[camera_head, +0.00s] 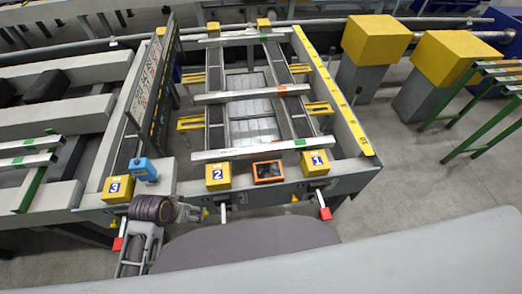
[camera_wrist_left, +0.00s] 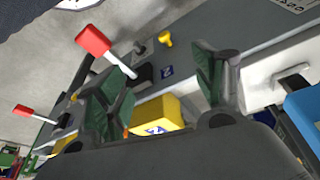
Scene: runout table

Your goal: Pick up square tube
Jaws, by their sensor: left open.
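A silver square tube (camera_head: 250,150) lies crosswise over the near part of the runout table frame (camera_head: 358,122), behind the yellow blocks. A second similar tube (camera_head: 252,94) lies parallel to it farther back. My left gripper (camera_head: 194,212) is at the table's front edge, in front of and below the near tube and apart from it. In the left wrist view its two green-padded fingers (camera_wrist_left: 160,78) are spread, with nothing held between them. No square tube can be made out in that view. My right gripper is not seen.
Yellow blocks numbered 3 (camera_head: 117,189), 2 (camera_head: 217,178) and 1 (camera_head: 315,163) line the front rail. A blue box (camera_head: 143,169) and an orange-framed box (camera_head: 268,172) stand among them. Red-handled levers (camera_head: 325,213) project forward. Yellow-topped posts (camera_head: 376,40) stand right.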

